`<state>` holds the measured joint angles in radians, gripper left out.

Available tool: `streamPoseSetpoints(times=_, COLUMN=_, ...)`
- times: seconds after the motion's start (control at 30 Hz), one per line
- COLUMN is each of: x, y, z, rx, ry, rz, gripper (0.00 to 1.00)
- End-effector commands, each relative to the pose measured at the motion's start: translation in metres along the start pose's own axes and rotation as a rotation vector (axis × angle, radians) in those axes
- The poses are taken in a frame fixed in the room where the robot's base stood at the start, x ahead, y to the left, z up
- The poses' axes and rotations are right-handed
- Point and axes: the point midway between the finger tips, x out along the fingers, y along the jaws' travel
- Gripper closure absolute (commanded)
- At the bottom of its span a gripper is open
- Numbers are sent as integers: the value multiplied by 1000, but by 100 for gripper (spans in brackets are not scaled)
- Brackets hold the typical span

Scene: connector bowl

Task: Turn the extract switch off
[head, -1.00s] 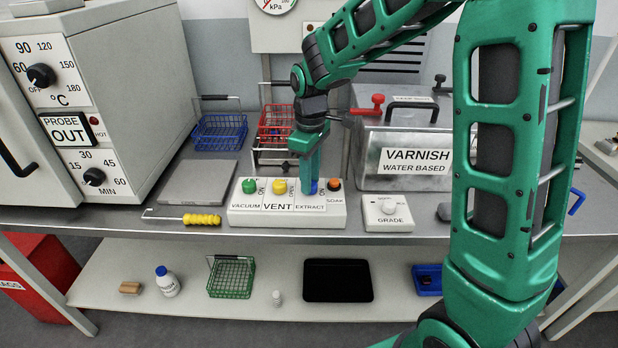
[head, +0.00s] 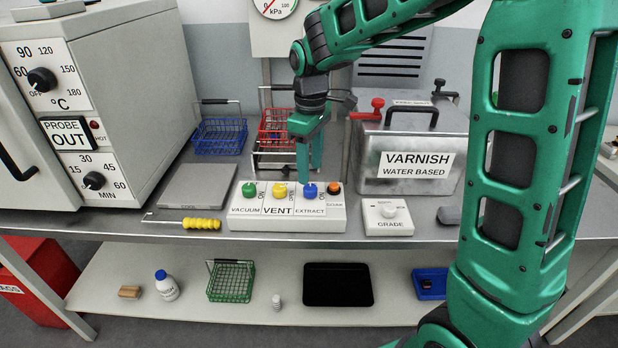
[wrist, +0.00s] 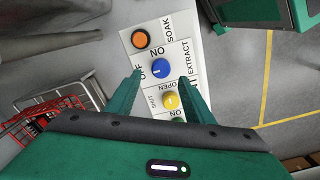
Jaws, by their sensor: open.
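The extract switch is a blue knob (head: 310,191) on the white switch panel (head: 260,212), above the EXTRACT label. My gripper (head: 307,178) is open and empty, pointing down just above the blue knob. In the wrist view my gripper's fingertips (wrist: 160,81) stand apart, one on each side near the knob, and seem clear of it.
The orange soak button (head: 334,187) is close on the right of the blue knob, and the yellow vent knob (head: 280,191) on its left. A green vacuum knob (head: 249,190) is farther left. The grade dial box (head: 388,226) and varnish tank (head: 410,182) stand to the right.

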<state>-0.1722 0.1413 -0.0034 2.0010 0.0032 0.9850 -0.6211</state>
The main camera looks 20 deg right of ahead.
Motion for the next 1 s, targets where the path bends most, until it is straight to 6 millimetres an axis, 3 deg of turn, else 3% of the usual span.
streamPoseSetpoints(times=0.2, x=-38, y=1, z=-1, rx=0, ry=3, rz=2, gripper=52)
streamPoseSetpoints(times=0.33, x=-50, y=1, z=-1, rx=0, ry=1, rz=1, gripper=52)
streamPoseSetpoints(times=0.87, x=-56, y=1, z=0, rx=1, ry=-1, rz=0, gripper=52)
streamPoseSetpoints(times=1.0, x=-58, y=4, z=14, rx=45, ry=-1, rz=4, gripper=52)
